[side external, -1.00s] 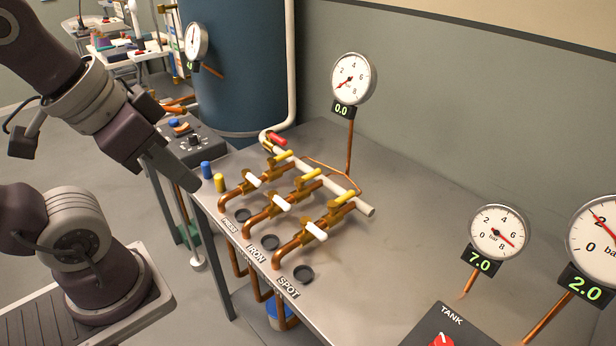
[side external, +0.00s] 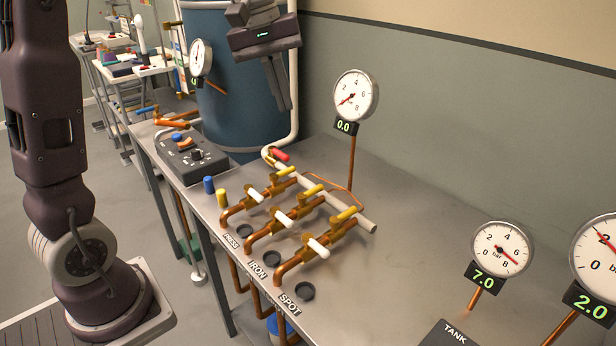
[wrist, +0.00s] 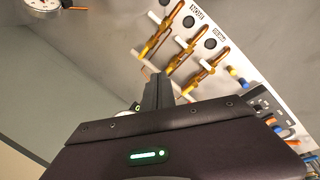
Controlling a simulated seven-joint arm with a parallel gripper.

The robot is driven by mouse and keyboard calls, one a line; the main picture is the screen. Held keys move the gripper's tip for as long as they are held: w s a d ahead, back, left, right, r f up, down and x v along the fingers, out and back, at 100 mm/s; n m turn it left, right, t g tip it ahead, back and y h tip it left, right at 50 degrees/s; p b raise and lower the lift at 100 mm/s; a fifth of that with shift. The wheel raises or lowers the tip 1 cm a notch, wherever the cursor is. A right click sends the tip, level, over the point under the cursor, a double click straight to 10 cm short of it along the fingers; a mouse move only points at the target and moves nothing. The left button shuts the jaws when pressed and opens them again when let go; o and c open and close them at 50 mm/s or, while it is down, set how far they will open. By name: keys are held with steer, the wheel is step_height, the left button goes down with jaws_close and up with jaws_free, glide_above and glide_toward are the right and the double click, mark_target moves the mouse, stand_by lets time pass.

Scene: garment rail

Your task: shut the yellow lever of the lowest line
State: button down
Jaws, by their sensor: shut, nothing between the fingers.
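Three copper lines branch from a pale manifold pipe (side external: 362,222) on the bench, labelled PRESS, IRON and SPOT. Each has a yellow lever near the manifold and a white lever nearer the labels. The SPOT yellow lever (side external: 345,214), IRON yellow lever (side external: 312,190) and PRESS yellow lever (side external: 285,171) all look in line with their pipes. The white levers (side external: 318,247) lie across theirs. My gripper (side external: 283,106) is shut and empty, above and behind the manifold.
A red lever (side external: 281,154) is at the manifold's far end. A gauge (side external: 355,95) reading 0.0 stands behind it, with gauges reading 7.0 (side external: 502,249) and 2.0 (side external: 598,255) at right. A blue tank (side external: 238,90) is behind.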

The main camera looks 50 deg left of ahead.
mark_target(311, 196)
steer(key=w+a+f+n+g+h, duration=0.2)
steer(key=w+a+f+n, duration=0.5)
steer(key=w+a+f, duration=0.4)
step_height(311, 196, down, 5)
steer(key=a, duration=0.2)
steer(key=shift+w+a+n, duration=0.3)
steer(key=shift+w, duration=0.05)
steer(key=d+f, duration=0.7)
steer(key=f, duration=0.3)
